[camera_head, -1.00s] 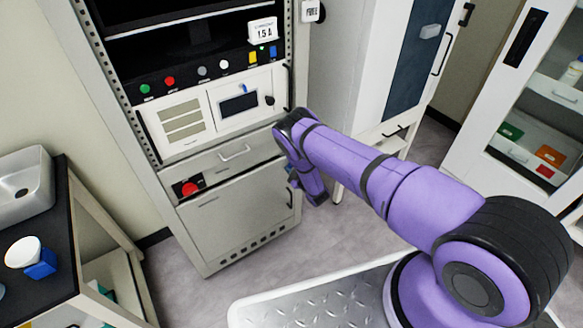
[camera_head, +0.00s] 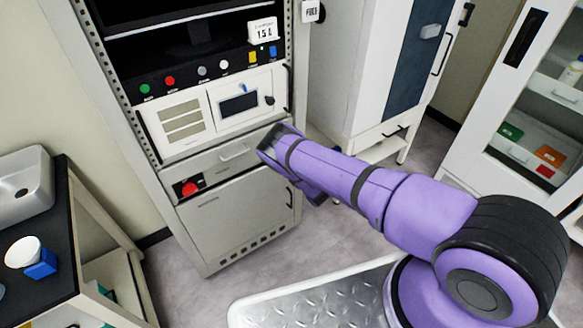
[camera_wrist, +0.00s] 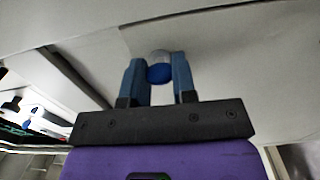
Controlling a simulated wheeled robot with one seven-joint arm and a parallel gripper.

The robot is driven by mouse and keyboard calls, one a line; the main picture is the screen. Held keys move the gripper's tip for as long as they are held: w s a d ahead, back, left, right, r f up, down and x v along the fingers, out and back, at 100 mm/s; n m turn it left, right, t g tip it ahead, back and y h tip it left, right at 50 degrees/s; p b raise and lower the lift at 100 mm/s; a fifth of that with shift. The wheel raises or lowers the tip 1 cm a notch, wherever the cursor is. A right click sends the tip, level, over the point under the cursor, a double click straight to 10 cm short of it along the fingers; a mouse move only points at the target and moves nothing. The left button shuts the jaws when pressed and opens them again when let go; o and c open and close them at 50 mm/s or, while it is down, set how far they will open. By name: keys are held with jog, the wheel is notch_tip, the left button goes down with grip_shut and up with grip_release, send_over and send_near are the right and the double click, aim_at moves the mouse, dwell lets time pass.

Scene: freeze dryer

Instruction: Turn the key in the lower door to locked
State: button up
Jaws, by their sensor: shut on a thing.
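The lower door (camera_head: 235,225) is a pale grey panel at the bottom of the tall cabinet in the head view, and it looks closed. In the wrist view, a blue key (camera_wrist: 160,74) sits at a round silver lock (camera_wrist: 160,57) in a pale panel (camera_wrist: 220,55). My gripper (camera_wrist: 159,72) is shut on the blue key, with one blue-grey finger on each side of it. In the head view my purple arm hides the key, the lock and the fingertips. The key's exact angle is hard to tell.
Above the lower door are a drawer (camera_head: 215,155) and a red knob (camera_head: 189,188). A dark door handle (camera_head: 290,198) is close to my arm. A white cabinet (camera_head: 345,70) stands to the right, and a sink bench (camera_head: 60,235) to the left. Grey floor (camera_head: 200,295) is open in front.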

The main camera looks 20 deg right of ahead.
dwell(0.3)
jog(key=o, duration=0.9)
jog(key=shift+s, duration=0.1)
jog(key=v, duration=1)
jog(key=shift+s+d, duration=0.1)
jog(key=shift+s, duration=0.25)
